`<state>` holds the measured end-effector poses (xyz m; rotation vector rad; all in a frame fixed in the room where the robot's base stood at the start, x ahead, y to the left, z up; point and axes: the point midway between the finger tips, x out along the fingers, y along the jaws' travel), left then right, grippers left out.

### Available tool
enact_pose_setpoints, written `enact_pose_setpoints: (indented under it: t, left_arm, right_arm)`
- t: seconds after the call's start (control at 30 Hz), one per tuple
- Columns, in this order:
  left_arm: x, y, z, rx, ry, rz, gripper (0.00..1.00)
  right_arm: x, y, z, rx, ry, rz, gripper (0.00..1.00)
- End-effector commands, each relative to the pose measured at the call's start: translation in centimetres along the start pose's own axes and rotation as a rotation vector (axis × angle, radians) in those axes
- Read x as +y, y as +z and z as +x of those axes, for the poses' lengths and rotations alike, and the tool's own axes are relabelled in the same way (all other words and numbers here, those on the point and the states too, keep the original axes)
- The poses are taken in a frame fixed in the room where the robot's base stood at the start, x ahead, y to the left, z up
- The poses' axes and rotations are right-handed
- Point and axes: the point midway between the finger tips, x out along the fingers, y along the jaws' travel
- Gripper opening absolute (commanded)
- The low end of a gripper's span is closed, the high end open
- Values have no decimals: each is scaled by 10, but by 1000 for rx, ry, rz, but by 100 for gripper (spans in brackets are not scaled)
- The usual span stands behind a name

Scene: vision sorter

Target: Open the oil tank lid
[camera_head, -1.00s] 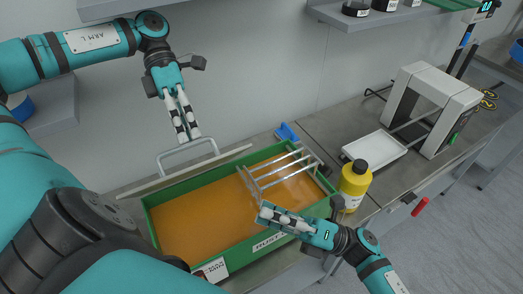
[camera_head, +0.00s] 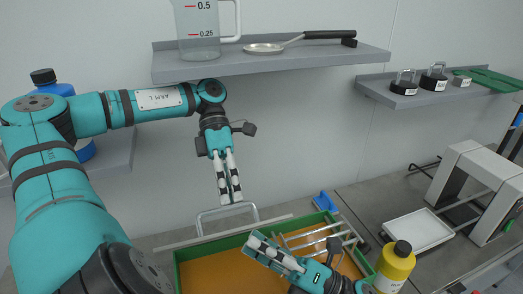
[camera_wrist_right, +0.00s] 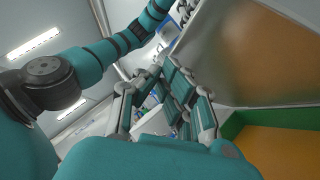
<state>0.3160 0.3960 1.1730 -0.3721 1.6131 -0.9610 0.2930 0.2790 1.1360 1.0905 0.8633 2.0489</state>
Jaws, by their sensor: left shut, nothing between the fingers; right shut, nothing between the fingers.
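The green oil tank (camera_head: 178,277) holds orange-brown oil (camera_head: 208,276). Its lid (camera_head: 222,232) stands raised along the back edge, seen almost edge-on, with a silver bar handle (camera_head: 255,211) on its far side. The right wrist view shows the lid's inner face as a brownish panel (camera_wrist_right: 245,50) above the oil. My left gripper (camera_head: 231,198) points down, shut and empty, with its tips just above the handle; I cannot tell if they touch. My right gripper (camera_head: 252,242) is shut and empty over the tank, in front of the lid.
A metal rack (camera_head: 310,238) sits at the tank's right end. A yellow bottle (camera_head: 395,268) stands to its right, and a blue object (camera_head: 325,202) lies behind. A white tray (camera_head: 418,231) is farther right.

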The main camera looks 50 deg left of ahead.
Motion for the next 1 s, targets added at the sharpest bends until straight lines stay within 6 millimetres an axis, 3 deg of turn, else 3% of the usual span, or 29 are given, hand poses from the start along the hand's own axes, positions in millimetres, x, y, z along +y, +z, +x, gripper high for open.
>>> enact_pose_setpoints:
  t: [0.5,0.8,1.0]
  left_arm:
    - [0,0,3,5,-4,0,0]
    - [1,-1,3,8,-5,-1,34]
    - [0,-1,2,5,-4,0,34]
  right_arm:
    - [5,14,12,-5,7,-4,0]
    - [6,14,13,-5,10,-5,0]
    - [5,13,12,-3,7,-4,0]
